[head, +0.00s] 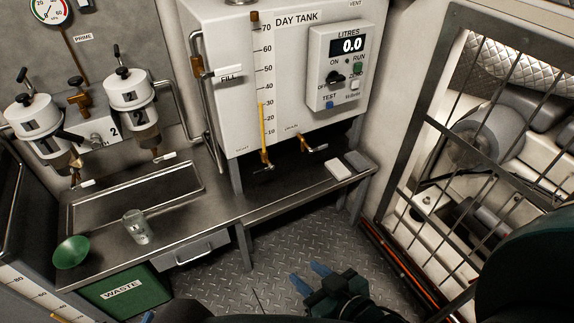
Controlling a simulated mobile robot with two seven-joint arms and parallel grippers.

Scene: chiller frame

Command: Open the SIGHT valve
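My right gripper (310,275) is low over the floor, in front of the bench and well below the valve. Its blue fingertips are apart and empty. Only a blue tip of my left gripper (147,317) shows at the bottom edge.
The steel bench (205,207) below the tank holds a glass (137,227), a green bowl (71,252) and two pads (338,169). Two filter housings (129,92) stand at the left. A barred guard (470,130) covers machinery at the right. The floor ahead is clear.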

